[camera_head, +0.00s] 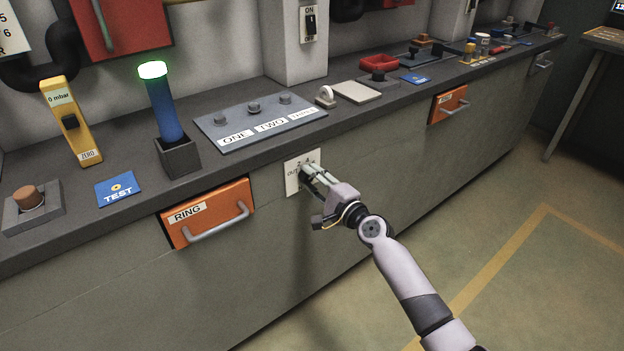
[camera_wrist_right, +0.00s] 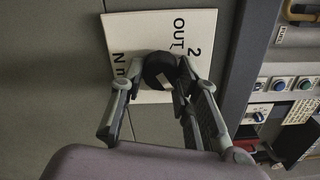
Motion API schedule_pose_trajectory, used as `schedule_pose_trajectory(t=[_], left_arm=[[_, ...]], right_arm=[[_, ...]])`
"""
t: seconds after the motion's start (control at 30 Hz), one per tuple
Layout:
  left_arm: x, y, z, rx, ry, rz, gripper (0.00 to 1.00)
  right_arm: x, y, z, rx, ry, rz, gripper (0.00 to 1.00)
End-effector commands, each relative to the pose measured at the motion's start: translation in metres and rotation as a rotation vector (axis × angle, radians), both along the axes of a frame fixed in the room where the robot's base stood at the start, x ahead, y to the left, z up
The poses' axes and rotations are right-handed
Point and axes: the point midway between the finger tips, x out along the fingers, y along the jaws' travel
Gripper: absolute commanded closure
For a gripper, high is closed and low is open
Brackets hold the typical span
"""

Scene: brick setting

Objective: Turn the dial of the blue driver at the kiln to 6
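A white plate (camera_head: 291,184) with black lettering, partly readable as "OUT" and "2", is on the cabinet front; it also shows rotated in the right wrist view (camera_wrist_right: 201,18). A dark round knob (camera_wrist_right: 158,67) with a pale mark stands out from it. My right gripper (camera_wrist_right: 160,75) has one finger on each side of the knob and appears closed on it; the fingers hide most of it in the head view (camera_head: 308,174). A blue cylinder (camera_head: 162,105) with a glowing green top stands upright in a dark square block. I see no dial numbered 6 on it. My left gripper is not in view.
An orange drawer (camera_head: 215,208) marked "RING" is left of the plate; its handle sticks out. Above, the counter holds a ONE/TWO/THREE button panel (camera_head: 262,122), a blue TEST card (camera_head: 118,189) and a yellow gauge (camera_head: 70,122). The floor at right is clear.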

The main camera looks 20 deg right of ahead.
Motion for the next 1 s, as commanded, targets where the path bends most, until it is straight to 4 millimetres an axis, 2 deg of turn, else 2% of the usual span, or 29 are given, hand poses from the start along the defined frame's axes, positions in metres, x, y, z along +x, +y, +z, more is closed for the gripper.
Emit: schedule_pose_trajectory(t=[0.3, 0.67, 0.77, 1.0], left_arm=[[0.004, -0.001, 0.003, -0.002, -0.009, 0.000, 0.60], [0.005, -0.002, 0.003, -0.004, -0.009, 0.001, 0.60], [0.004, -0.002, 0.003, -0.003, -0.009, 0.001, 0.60], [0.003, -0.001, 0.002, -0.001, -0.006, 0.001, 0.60]], right_arm=[[0.000, 0.000, 0.000, -0.001, 0.001, 0.000, 0.51], [-0.006, -0.002, -0.001, -0.002, 0.000, 0.000, 0.51], [-0.019, -0.007, -0.001, -0.003, 0.001, 0.000, 0.51], [-0.068, -0.025, -0.002, -0.004, 0.002, 0.000, 0.51]])
